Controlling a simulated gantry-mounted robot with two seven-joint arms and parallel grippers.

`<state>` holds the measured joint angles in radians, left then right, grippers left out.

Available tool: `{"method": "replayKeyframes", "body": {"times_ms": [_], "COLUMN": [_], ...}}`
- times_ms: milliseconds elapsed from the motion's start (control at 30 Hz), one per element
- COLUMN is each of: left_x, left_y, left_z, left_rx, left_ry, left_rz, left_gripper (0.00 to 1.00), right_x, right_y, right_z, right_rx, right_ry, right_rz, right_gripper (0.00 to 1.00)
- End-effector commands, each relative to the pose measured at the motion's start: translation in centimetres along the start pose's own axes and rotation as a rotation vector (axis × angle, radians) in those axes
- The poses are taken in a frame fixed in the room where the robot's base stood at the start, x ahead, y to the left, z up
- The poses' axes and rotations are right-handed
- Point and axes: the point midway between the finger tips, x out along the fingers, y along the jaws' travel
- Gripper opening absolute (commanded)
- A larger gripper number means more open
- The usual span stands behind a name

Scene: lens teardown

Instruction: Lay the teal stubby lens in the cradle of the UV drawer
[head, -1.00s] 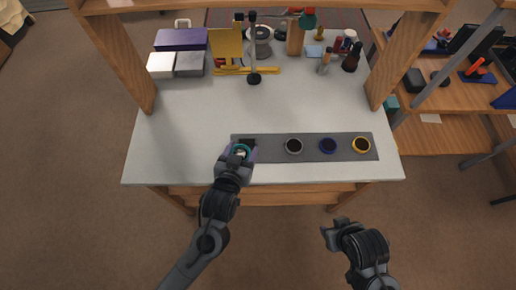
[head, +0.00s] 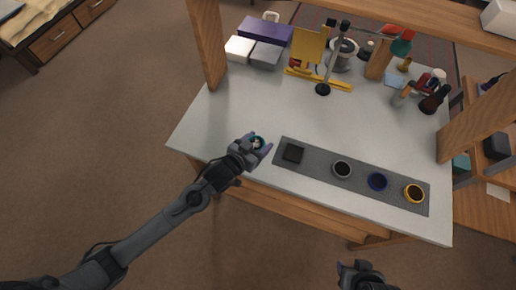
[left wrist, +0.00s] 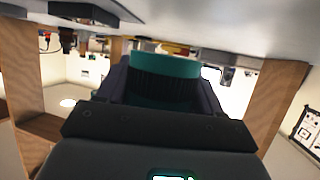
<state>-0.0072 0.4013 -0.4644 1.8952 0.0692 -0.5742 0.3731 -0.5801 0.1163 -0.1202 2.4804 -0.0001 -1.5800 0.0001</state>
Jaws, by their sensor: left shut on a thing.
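The teal stubby lens (head: 257,142) is a short ring-like cylinder held in my left gripper (head: 262,148), just off the left end of the grey mat. In the left wrist view the teal lens (left wrist: 165,76) sits between the dark fingers of my left gripper (left wrist: 163,92), which are shut on it. My right gripper (head: 352,268) is at the bottom edge, in front of the table and partly cut off; its jaws cannot be made out. I cannot pick out the UV drawer or its cradle in these frames.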

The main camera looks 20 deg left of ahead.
Motion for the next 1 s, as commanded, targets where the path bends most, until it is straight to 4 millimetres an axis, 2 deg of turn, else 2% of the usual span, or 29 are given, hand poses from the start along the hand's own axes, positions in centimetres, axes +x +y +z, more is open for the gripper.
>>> {"method": "replayKeyframes", "body": {"times_ms": [400,800,833,1000], "left_x": [1.5,1.6,1.6,1.6], "left_y": [0.0,0.0,0.0,0.0], "left_z": [3.7,3.9,4.0,3.9], "left_rx": [0.001,0.000,0.000,0.000], "left_ry": [0.001,0.002,0.001,0.001], "left_rz": [-0.001,-0.001,0.000,0.000], "left_gripper": [0.31,0.31,0.68,0.91], "right_x": [1.3,1.3,1.3,1.3], "right_y": [-0.1,0.1,0.1,0.1], "right_z": [0.4,0.5,0.5,0.5], "right_rx": [0.001,-0.007,-0.007,-0.007], "right_ry": [0.000,-0.002,-0.002,-0.002], "right_rz": [0.000,0.006,0.006,0.006], "right_gripper": [0.43,0.43,0.43,0.43]}}
